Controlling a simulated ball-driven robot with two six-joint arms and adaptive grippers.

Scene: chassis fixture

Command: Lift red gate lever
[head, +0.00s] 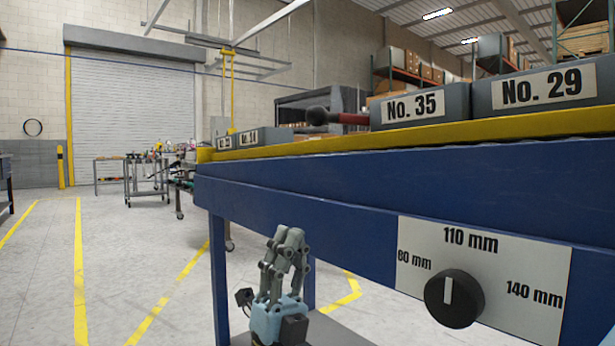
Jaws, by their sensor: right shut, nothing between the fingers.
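The red gate lever (352,118) lies about level above the yellow edge of the blue bench, with a dark round knob (317,116) at its left end. Its right end runs behind the grey box marked No. 35. My right gripper (288,236) points upward in front of the bench, at the lower middle of the view. Its fingers are shut and empty. It is below the lever and apart from it. My left gripper does not show.
The blue bench (330,195) has a yellow rim (430,133). Grey boxes No. 35 (420,108) and No. 29 (540,88) stand on it. A black dial (454,298) sits on a white plate on its front. Open floor (110,270) lies left.

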